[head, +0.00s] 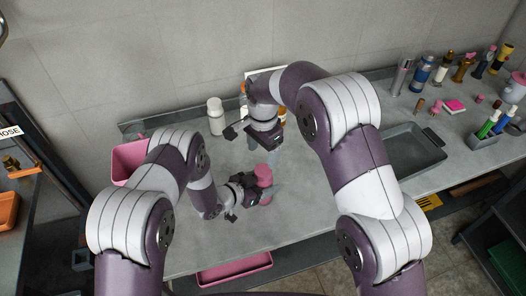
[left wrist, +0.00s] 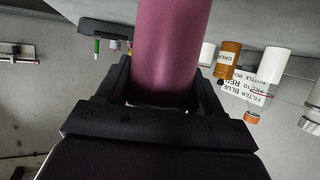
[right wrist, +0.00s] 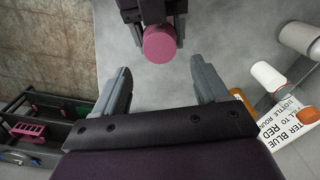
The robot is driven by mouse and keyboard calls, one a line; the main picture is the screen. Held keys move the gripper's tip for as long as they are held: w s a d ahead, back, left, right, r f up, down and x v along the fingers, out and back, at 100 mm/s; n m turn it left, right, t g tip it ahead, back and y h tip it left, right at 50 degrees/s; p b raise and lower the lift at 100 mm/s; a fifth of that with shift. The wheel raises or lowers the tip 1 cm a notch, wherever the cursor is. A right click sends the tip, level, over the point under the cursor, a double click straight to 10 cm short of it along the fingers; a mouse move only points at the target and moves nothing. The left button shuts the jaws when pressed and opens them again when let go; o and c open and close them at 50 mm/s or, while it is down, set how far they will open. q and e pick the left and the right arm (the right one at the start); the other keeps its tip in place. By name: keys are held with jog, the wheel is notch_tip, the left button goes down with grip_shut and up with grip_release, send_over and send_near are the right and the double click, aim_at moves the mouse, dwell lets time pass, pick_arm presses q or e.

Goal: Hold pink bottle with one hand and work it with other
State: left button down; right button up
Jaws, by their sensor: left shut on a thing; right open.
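The pink bottle (head: 264,178) is above the middle of the worktop in the head view. My left gripper (head: 252,190) is shut on the bottle, which fills the space between its fingers in the left wrist view (left wrist: 170,50). In the right wrist view, the bottle's round pink end (right wrist: 160,44) faces the camera, beyond my right gripper's fingertips. My right gripper (right wrist: 161,75) is open and empty; its two fingers are apart, with bare grey worktop between them. In the head view it is above and behind the bottle.
White bottles (head: 216,116) stand at the back wall beside orange ones and a printed sign (right wrist: 290,135). A pink bin (head: 130,160) is at the left, a pink tray (head: 235,270) at the front edge. A grey tray (head: 412,150) and several coloured bottles are at the right.

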aim_at(263, 170)
notch_tip(263, 170, down, 8)
jog(key=shift+r, duration=0.2)
jog(key=c, duration=1.1)
jog(key=n, duration=0.6)
jog(key=o, duration=1.2)
jog(key=shift+c, duration=0.2)
jog(key=shift+r, duration=0.1)
